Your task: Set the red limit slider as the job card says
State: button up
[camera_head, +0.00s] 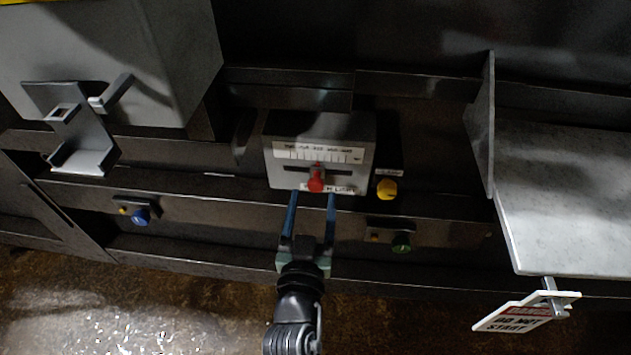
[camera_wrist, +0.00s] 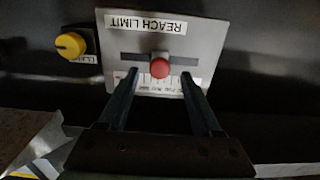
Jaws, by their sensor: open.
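The red limit slider (camera_head: 316,180) is a red knob on a horizontal slot in a pale box (camera_head: 364,150) with a scale strip above. It stands near the middle of the slot. The wrist view shows the red knob (camera_wrist: 160,68) upside down, with the "REACH LIMIT" label (camera_wrist: 146,24) on the same plate. My gripper (camera_head: 310,197) is open just in front of the box. In the wrist view its fingers (camera_wrist: 159,82) stand on either side of the knob, apart from it. The scale numbers are too blurred to read. No job card is readable here.
A yellow knob (camera_head: 386,189) sits right of the box. A blue button (camera_head: 140,216) and a green button (camera_head: 401,243) are on the lower rail. A pale table (camera_head: 570,200) and a danger sign (camera_head: 525,312) stand at right, a grey cabinet (camera_head: 110,50) at left.

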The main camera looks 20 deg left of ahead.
aim_at(315, 189)
jog(key=shift+x, duration=2.35)
grip_shut()
